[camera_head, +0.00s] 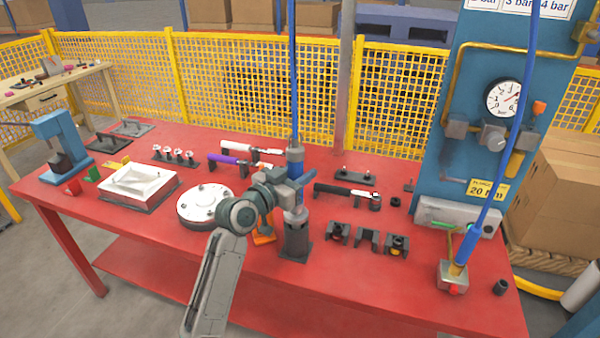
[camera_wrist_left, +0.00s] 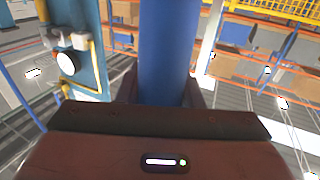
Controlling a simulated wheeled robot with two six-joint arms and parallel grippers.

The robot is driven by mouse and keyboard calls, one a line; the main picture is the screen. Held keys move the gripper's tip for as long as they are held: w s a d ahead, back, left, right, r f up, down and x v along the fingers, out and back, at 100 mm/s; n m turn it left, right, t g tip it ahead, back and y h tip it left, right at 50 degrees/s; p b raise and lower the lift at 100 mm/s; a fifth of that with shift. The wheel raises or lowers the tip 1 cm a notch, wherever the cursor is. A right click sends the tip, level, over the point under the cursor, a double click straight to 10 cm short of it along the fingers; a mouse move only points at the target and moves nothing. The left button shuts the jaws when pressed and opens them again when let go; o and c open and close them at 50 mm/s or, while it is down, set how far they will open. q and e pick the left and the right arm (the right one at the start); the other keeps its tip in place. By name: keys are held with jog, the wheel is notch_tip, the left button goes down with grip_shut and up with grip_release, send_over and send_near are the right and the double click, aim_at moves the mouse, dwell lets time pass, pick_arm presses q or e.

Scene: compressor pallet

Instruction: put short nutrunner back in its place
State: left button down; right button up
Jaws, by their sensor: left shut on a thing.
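The short nutrunner (camera_head: 295,158) is a blue-grey upright cylinder under a blue hose. My left gripper (camera_head: 287,187) is shut around its body, above the middle of the red table. In the left wrist view, the blue body (camera_wrist_left: 168,50) stands upright between the jaws. A dark grey stand (camera_head: 296,242) is directly below the tool in the head view. The tool's lower end meets the stand's top in the picture; I cannot tell whether it is seated inside or just above. My right gripper is out of view.
A round white flange (camera_head: 203,203) lies left of the stand. Several small dark holders (camera_head: 368,240) and a black-handled ratchet (camera_head: 345,191) lie to the right. A second blue hose runs to a block (camera_head: 453,277) at the right. A blue gauge panel (camera_head: 480,120) rises behind.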

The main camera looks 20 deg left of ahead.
pick_arm(q)
jog(key=shift+f+b, duration=0.95)
jog(key=shift+f, duration=0.15)
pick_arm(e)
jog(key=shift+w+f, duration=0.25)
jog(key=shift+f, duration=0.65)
pick_arm(q)
jog(key=c, duration=0.9)
grip_release()
jog(key=shift+s+f, duration=0.1)
jog(key=shift+f, duration=0.1)
jog(key=b+v, duration=0.2)
jog(key=v, duration=0.8)
jog(key=shift+s+r, duration=0.2)
jog(key=shift+s, duration=0.15)
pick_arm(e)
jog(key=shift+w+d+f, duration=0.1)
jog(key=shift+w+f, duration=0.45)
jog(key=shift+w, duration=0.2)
pick_arm(q)
jog(key=shift+a, duration=0.15)
